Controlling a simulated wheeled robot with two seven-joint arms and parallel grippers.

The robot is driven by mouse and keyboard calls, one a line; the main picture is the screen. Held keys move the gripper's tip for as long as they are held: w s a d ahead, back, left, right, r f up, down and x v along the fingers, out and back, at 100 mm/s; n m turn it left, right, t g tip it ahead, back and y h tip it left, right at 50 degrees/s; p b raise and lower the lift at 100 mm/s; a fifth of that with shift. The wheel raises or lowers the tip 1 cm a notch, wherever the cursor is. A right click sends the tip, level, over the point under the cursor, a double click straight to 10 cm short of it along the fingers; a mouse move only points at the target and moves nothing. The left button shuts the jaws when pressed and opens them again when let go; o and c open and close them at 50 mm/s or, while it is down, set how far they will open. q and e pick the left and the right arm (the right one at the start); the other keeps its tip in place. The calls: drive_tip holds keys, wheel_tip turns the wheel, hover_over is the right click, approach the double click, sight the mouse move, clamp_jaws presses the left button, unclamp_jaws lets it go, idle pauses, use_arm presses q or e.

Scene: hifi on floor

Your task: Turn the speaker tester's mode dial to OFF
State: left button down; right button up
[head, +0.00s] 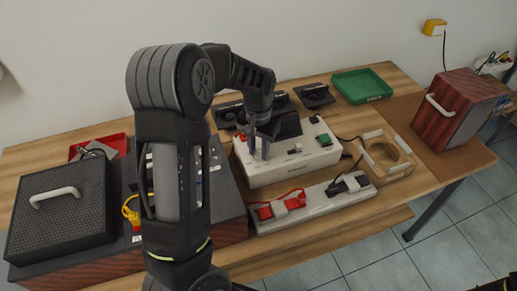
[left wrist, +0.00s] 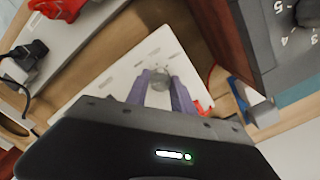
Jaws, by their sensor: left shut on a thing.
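The speaker tester (head: 265,178) is a white box near the middle of the table. It also shows in the left wrist view as a white panel (left wrist: 112,82) with small slots and markings. My left gripper (head: 258,150) comes down onto the left part of its top. In the left wrist view my left gripper (left wrist: 162,92) has its two purple-grey fingers on either side of a small grey round dial (left wrist: 159,82) and is shut on it. The dial's pointer and labels are too small to read.
A white power strip (head: 330,200) with red and black plugs lies in front of the tester. A wooden ring fixture (head: 398,165) stands to its right. A green tray (head: 362,86) is behind. A dark speaker grille (head: 62,215) lies left, and a wooden cabinet (head: 455,112) stands right.

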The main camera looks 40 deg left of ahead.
sight(259, 152)
use_arm(q)
drive_tip(key=c, duration=1.1)
unclamp_jaws()
drive_tip(key=shift+r, duration=0.1)
wheel_tip(259, 152, up, 8)
drive_tip(key=shift+f+b, duration=0.15)
drive_tip(key=shift+b, duration=0.3)
drive_tip(key=shift+f, duration=0.1)
